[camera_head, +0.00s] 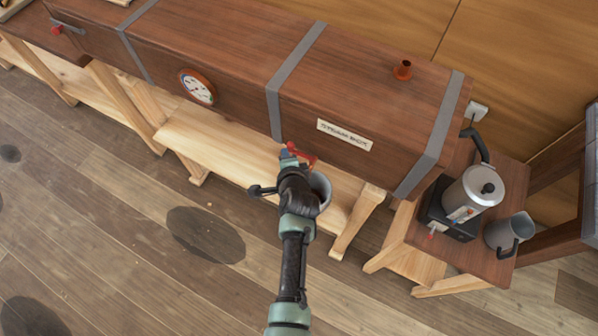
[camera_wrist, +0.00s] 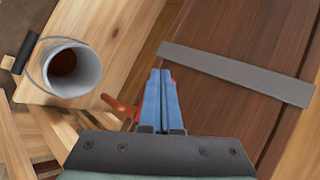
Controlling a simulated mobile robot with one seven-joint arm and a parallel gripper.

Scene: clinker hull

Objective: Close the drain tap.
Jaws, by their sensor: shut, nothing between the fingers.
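The drain tap (camera_head: 302,154) has a red lever and sits low on the front of the wooden steam box. In the wrist view its orange-red lever (camera_wrist: 122,107) shows just left of my fingers, with a bit of red behind them. My gripper (camera_head: 286,153) is at the tap; its blue fingers (camera_wrist: 161,78) are together with nothing between them. The fingers hide the tap's body, and I cannot tell whether they touch it. A grey bucket (camera_head: 323,189) stands below the tap, partly hidden by my arm. It also shows in the wrist view (camera_wrist: 88,72), with something brown inside.
The steam box (camera_head: 210,45) has grey straps, a round gauge (camera_head: 198,87) and a label (camera_head: 344,135). It rests on a pale wooden trestle (camera_head: 215,145). At right, a small table holds a kettle (camera_head: 473,195) and a grey jug (camera_head: 508,236). Floor at left is clear.

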